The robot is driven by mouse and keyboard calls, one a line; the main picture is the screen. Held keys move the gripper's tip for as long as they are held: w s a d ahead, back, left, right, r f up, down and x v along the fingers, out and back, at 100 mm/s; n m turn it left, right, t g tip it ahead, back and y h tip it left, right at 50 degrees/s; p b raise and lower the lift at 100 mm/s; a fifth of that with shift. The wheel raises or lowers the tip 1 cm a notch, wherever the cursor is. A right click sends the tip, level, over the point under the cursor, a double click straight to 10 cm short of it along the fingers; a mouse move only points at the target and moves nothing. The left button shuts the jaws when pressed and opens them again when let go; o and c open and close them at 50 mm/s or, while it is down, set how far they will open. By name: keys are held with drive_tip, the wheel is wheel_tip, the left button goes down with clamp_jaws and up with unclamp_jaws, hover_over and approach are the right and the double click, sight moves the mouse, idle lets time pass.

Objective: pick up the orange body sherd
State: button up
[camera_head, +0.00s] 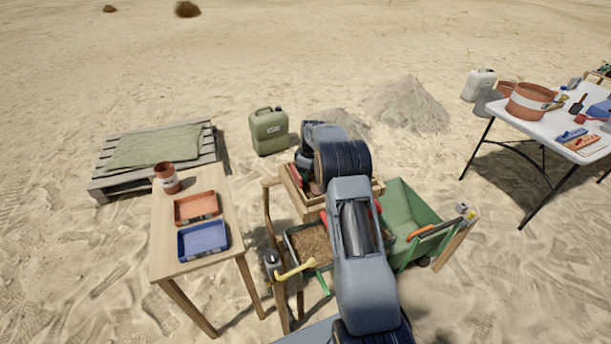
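I cannot make out the orange body sherd in this view. My arm reaches forward from the bottom middle over a sieve (292,247) with brown soil in it and a wooden box frame (301,202) behind it. My gripper (307,182) is at the far end of the arm, low over the wooden box frame. Its fingers are too small and too covered to tell open from shut. The arm hides much of the sieve and the box frame.
A wooden table (165,235) at left holds an orange tray (196,207), a blue tray (203,239) and a terracotta pot (167,178). A green barrow (408,205) stands close right of the arm. A white table (540,125) with tools is far right. Open sand lies behind.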

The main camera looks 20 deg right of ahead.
drive_tip(key=shift+c, duration=1.2)
